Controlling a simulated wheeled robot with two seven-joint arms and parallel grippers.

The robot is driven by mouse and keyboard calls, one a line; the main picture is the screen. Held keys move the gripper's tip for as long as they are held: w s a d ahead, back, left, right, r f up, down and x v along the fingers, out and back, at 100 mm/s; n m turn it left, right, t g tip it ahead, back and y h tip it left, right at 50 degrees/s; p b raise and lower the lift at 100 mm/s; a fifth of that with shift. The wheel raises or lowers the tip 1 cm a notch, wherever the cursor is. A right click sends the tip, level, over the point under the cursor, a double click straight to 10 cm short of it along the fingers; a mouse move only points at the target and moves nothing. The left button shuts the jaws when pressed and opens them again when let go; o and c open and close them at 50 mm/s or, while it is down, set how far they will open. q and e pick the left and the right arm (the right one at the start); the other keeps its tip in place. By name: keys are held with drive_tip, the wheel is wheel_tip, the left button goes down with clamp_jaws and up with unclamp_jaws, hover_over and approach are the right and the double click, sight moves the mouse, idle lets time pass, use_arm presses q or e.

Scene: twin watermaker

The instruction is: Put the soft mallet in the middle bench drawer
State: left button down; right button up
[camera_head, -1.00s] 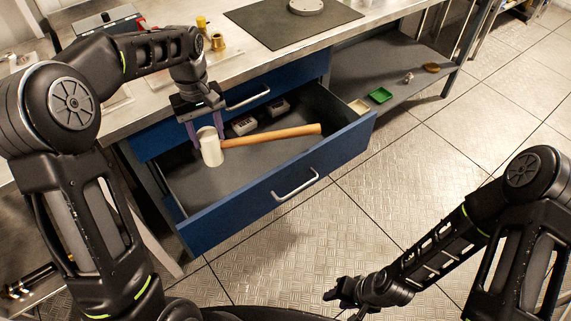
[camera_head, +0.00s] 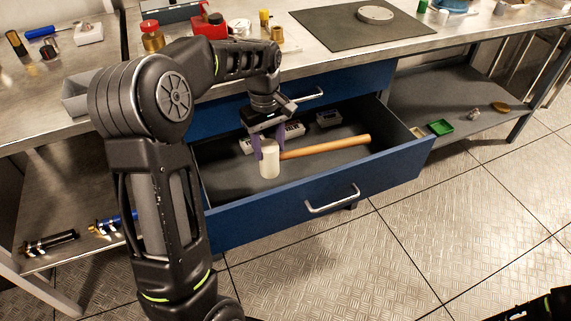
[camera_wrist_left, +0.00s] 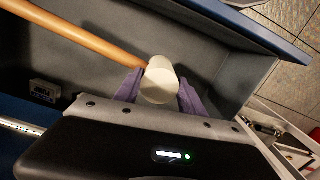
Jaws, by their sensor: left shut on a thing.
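The soft mallet has a white cylindrical head (camera_head: 269,160) and a wooden handle (camera_head: 330,146). My left gripper (camera_head: 268,150) is shut on the mallet near its head, with purple fingers on either side. The left wrist view shows the mallet head (camera_wrist_left: 160,80) between the fingers and the handle (camera_wrist_left: 85,36) running to the upper left. The mallet is inside the outline of the open bench drawer (camera_head: 325,197); its exact height above the drawer floor is hard to tell. My right gripper is out of view.
A closed blue drawer (camera_head: 355,86) is above. The benchtop holds a dark mat (camera_head: 345,32) and a brass weight (camera_head: 152,36). A green tray (camera_head: 440,127) sits on the lower shelf.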

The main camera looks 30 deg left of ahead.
sight(270, 170)
use_arm(q)
drive_tip(key=shift+f, duration=2)
drive_tip(key=shift+f+b, duration=0.65)
drive_tip(key=shift+f, duration=1.85)
drive_tip(key=shift+f, duration=0.1)
drive_tip(key=c, duration=0.7)
unclamp_jaws()
drive_tip(key=r, duration=0.4)
drive_tip(key=r+p, duration=0.1)
drive_tip(key=r, duration=0.3)
drive_tip(key=r+p, duration=0.1)
drive_tip(key=r, duration=0.3)
drive_tip(key=shift+w+a+r, duration=0.1)
drive_tip(key=shift+a, duration=0.2)
